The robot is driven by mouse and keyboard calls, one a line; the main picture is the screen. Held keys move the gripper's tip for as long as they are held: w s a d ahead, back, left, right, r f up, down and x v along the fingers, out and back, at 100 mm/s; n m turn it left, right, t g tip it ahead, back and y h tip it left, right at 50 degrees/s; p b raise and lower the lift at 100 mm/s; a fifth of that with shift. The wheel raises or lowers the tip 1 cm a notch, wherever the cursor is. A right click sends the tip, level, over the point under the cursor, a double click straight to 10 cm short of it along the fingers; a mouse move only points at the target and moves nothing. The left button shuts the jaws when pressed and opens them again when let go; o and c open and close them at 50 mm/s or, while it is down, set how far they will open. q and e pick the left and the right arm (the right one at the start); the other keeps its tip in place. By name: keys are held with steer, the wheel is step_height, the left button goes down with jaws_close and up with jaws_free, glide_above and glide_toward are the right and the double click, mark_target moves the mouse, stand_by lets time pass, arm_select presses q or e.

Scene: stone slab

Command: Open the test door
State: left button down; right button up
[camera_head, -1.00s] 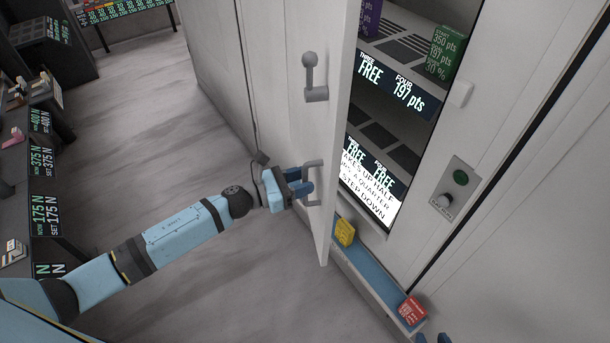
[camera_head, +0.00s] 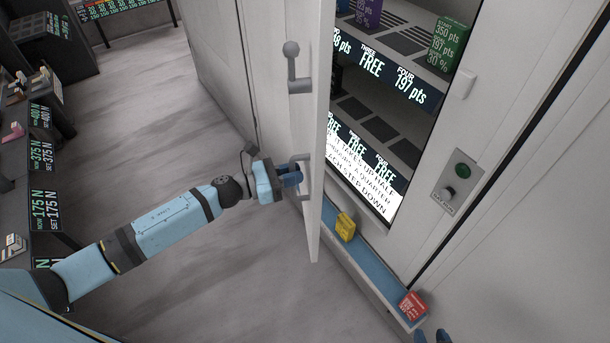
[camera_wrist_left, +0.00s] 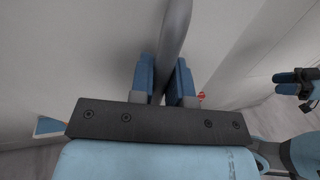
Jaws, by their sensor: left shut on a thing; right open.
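The white door (camera_head: 318,130) stands partly open, swung out to the left from a cabinet with lit shelves (camera_head: 370,110). A grey pull handle (camera_head: 305,180) sits low on its face, and a grey lever (camera_head: 292,68) sits higher up. My left gripper (camera_head: 296,178) is shut on the pull handle. In the left wrist view the grey handle bar (camera_wrist_left: 174,45) runs between the two blue fingers (camera_wrist_left: 165,85). My right gripper (camera_head: 432,337) shows only its blue fingertips at the bottom edge; it also shows, open and empty, at the right of the left wrist view (camera_wrist_left: 309,90).
A blue-topped ledge (camera_head: 370,272) below the opening carries a yellow box (camera_head: 345,226) and a red box (camera_head: 412,306). The floor (camera_head: 150,110) left of the door is clear.

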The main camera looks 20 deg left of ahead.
arm_select(q)
steer(key=s+a+m+g+b, duration=0.1)
steer(key=s+a+b, duration=0.1)
steer(key=a+b, duration=0.2)
steer(key=s+a+g+h+b, duration=0.1)
steer(key=a+b, duration=0.2)
steer(key=a, duration=0.8)
steer(key=shift+s+a+m+b, duration=0.3)
steer(key=shift+s+m+b, duration=0.1)
steer(key=c, duration=1.1)
jaws_free()
steer(key=b+v, duration=0.2)
steer(key=v, duration=1.1)
steer(key=shift+a, duration=0.45)
